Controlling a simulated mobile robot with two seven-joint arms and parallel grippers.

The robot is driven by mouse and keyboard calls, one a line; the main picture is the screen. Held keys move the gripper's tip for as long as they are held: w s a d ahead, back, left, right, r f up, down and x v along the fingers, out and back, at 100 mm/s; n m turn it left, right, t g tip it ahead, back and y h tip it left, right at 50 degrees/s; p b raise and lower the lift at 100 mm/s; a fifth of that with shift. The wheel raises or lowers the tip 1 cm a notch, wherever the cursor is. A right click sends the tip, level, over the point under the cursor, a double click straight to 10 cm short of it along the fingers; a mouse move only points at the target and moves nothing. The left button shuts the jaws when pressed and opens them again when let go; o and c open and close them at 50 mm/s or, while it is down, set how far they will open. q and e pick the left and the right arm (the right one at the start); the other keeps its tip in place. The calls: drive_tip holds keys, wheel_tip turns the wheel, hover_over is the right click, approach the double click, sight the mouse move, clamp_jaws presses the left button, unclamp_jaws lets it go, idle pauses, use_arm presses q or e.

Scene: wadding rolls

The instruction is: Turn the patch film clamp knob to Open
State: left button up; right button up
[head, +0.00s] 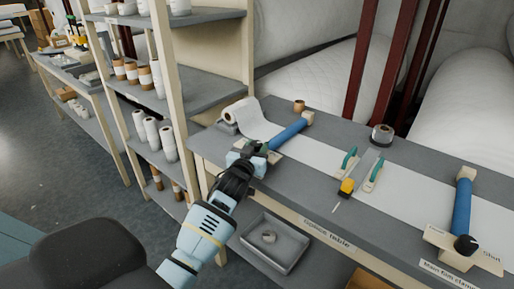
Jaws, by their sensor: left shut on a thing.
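My left gripper (257,151) reaches in from the bottom and is shut at the near end of the left blue clamp bar (290,133) on the table. The patch film clamp knob at that end is hidden behind my fingers, so which way it points cannot be told. The white film (310,154) runs from a white roll (242,112) at the left, under this bar and along the table. My right gripper is not in view.
A second blue clamp bar (462,205) with a black knob (465,245) and a "Main film clamp" label stands at the right. Green-handled tools (349,160), a yellow tool (346,187) and a tape roll (382,134) lie mid-table. A grey tray (273,245) sits below. Shelves (205,85) stand left.

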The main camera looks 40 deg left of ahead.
use_arm(q)
drive_tip(key=shift+f+n+y, duration=0.1)
drive_tip(key=shift+n+y, duration=0.3)
drive_tip(key=shift+y, duration=0.2)
drive_tip(key=shift+g+y+b, duration=0.3)
drive_tip(key=shift+g, duration=0.1)
drive_tip(key=o, duration=1)
drive_tip(key=shift+c, duration=0.2)
drive_tip(key=shift+s, duration=0.1)
drive_tip(key=v, duration=0.7)
drive_tip(key=shift+s, duration=0.3)
drive_tip(key=shift+d, duration=0.15)
